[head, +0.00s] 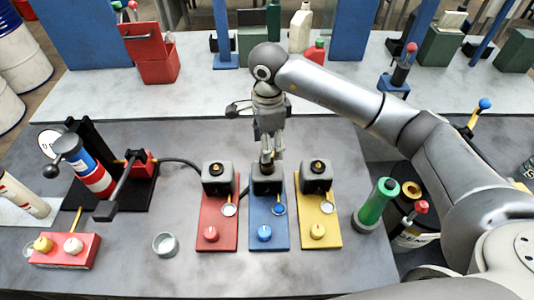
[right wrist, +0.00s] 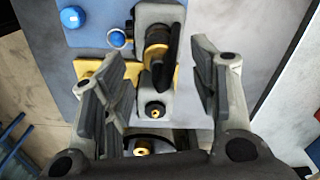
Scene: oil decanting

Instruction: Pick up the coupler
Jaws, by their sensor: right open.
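The coupler appears to be the dark piece with a brass ring (right wrist: 160,48) on a grey block in the right wrist view. In the head view, a dark fitting (head: 267,168) tops the grey block of the blue station (head: 270,222). My right gripper (head: 267,148) points down over that block, its fingertips just above or around the fitting. In the right wrist view my right gripper (right wrist: 168,75) is open, its fingers wide apart on either side of the block and dark piece. Contact is not visible. My left gripper is not in view.
A red station (head: 217,235) and a yellow station (head: 317,232) stand close on either side. A black hose (head: 190,163) runs from the pump stand toward the stations. A green bottle (head: 377,203) stands right; a small grey cup (head: 165,244) lies left.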

